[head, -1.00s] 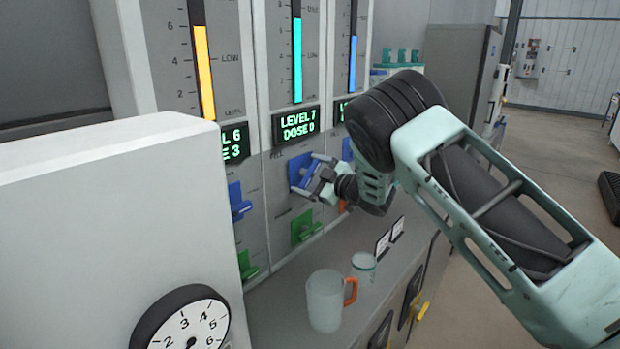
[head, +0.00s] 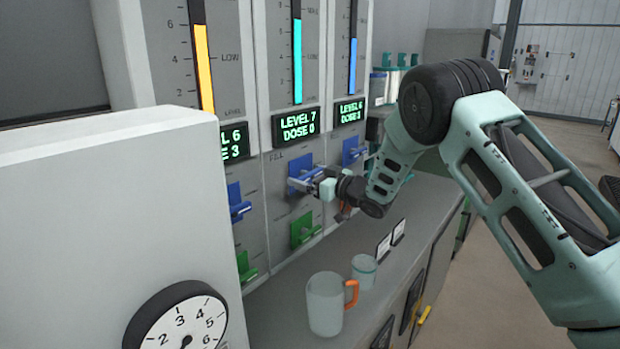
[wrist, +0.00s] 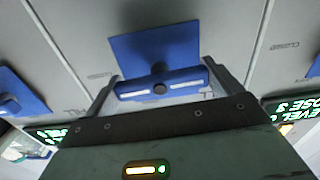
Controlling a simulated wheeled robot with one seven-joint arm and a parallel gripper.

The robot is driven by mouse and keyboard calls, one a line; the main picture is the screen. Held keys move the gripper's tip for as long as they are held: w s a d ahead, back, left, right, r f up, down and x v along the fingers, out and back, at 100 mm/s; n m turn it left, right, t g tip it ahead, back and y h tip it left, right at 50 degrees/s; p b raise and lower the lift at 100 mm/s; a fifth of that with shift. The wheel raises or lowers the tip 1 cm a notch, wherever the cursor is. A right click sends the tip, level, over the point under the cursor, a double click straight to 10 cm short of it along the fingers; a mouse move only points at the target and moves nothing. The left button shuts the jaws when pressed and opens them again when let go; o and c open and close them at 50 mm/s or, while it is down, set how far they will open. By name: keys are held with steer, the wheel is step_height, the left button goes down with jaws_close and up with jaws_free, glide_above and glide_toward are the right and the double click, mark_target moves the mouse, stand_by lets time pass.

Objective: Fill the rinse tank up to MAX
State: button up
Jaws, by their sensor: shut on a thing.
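The middle panel has a cyan level bar (head: 297,60) and a display (head: 297,127) reading LEVEL 7, DOSE 0. Below it is a blue fill lever on a blue plate (head: 298,165), with a green lever (head: 304,229) lower down. My gripper (head: 308,184) is at the blue lever. In the wrist view, its two fingers (wrist: 162,80) are shut around the ends of the blue handle (wrist: 180,84), in front of the blue plate (wrist: 155,46). Which panel belongs to the rinse tank is not readable here.
A left panel with a yellow bar (head: 204,70) and a right panel with a blue bar (head: 352,65) have their own levers. A jug (head: 325,305) with an orange handle and a jar (head: 364,271) stand on the counter. A white box with a dial (head: 180,322) blocks the near left.

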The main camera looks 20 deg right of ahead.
stand_by(0.4)
steer(key=o, duration=0.7)
steer(key=b+v, duration=0.4)
steer(key=v, duration=1.3)
steer(key=shift+s+d, duration=0.15)
